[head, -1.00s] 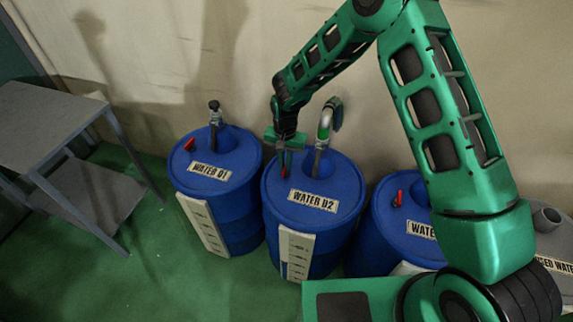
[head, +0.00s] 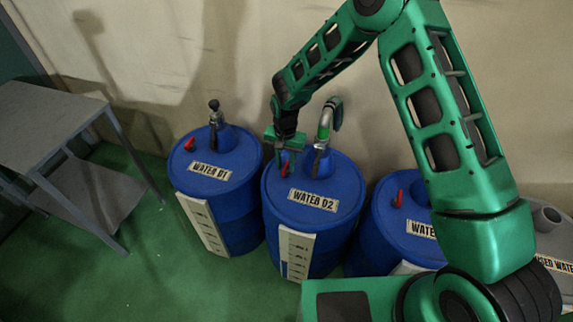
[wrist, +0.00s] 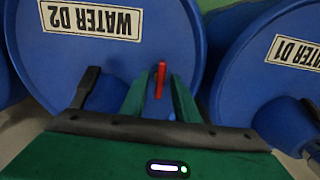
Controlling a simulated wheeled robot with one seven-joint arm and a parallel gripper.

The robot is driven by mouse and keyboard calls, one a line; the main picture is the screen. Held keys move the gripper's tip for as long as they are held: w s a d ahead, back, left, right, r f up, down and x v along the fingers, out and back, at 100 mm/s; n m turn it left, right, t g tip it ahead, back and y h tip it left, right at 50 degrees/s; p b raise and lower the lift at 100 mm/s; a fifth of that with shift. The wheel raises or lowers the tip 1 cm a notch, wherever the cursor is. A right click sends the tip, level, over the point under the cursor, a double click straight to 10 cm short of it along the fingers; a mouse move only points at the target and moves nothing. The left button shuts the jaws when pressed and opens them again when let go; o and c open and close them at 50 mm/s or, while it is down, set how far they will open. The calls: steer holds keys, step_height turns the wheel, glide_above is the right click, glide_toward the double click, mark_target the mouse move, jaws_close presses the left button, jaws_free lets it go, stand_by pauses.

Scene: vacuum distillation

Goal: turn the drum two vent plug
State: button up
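The WATER D2 drum (head: 316,225) is blue and stands in the middle of the row in the head view. Its red vent plug (wrist: 160,79) shows in the wrist view, pointing along the fingers. It is small and partly hidden in the head view (head: 286,169). My gripper (wrist: 159,84) is over the drum top, its two green fingers on either side of the plug. Narrow gaps show between the plug and both fingers, so the gripper looks open around it. In the head view my gripper (head: 287,158) points down at the plug.
A metal pipe fitting (head: 325,122) rises from the D2 lid just right of my gripper. The WATER D1 drum (head: 217,200) stands close on the left, a third blue drum (head: 405,236) on the right. A grey shelf table (head: 45,120) stands far left.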

mark_target(286, 166)
step_height(286, 166, up, 11)
steer(key=shift+f, duration=0.15)
stand_by(0.4)
steer(key=shift+d, duration=0.1)
steer(key=s+d+r+h, duration=0.1)
steer(key=s+d+r, duration=0.2)
steer(key=d+r, duration=0.45)
steer(key=s+d+r, duration=0.3)
steer(key=d+r, duration=0.1)
steer(key=d, duration=0.7)
steer(key=s+d+r+h, duration=0.1)
steer(key=s+d+r, duration=0.2)
steer(key=d+r, duration=0.5)
steer(key=s+d+r+m, duration=0.2)
steer(key=s+d, duration=0.8)
steer(key=s, duration=0.2)
steer(key=s+d+y, duration=0.2)
steer(key=s+d, duration=0.1)
steer(key=s, duration=1.2)
steer(key=shift+s, duration=0.2)
steer(key=shift+r, duration=0.1)
